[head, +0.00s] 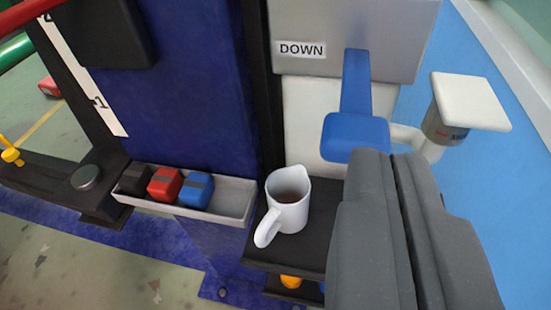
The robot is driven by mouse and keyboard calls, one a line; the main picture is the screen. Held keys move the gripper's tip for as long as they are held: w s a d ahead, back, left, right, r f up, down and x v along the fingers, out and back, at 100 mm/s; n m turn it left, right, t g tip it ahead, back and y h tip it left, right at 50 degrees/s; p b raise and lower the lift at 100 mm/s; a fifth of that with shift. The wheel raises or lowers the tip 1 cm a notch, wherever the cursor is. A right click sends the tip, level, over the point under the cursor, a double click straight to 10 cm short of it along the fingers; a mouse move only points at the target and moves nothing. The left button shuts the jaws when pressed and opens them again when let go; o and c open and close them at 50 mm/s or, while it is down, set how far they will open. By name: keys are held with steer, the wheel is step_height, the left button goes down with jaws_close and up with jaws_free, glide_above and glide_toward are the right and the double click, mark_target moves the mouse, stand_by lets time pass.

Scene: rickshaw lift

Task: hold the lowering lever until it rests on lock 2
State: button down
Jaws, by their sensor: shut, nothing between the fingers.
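The lowering lever (356,130) is blue with a wide pad at its lower end. It hangs from a grey box (350,35) with a "DOWN" label (300,49). My gripper (398,155) is shut and empty. Its fingertips are just below and right of the lever's pad in the picture. I cannot tell whether they touch it. A white scale strip (85,80) on the dark post at left shows a "1" and, near the top edge, part of another mark. Lock 2 cannot be made out.
A white mug (288,205) with brown liquid stands on a black shelf (305,255) left of my gripper. A grey tray (234,200) holds black, red and blue blocks. A white-topped fixture (470,102) juts out right of the lever, beside a blue wall.

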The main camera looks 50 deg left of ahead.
steer(key=w+a+f+p, duration=0.1)
steer(key=w+a+f, duration=0.4)
steer(key=w, duration=0.3)
steer(key=shift+a+f, duration=0.4)
steer(key=shift+f, duration=0.25)
steer(key=shift+f, duration=0.1)
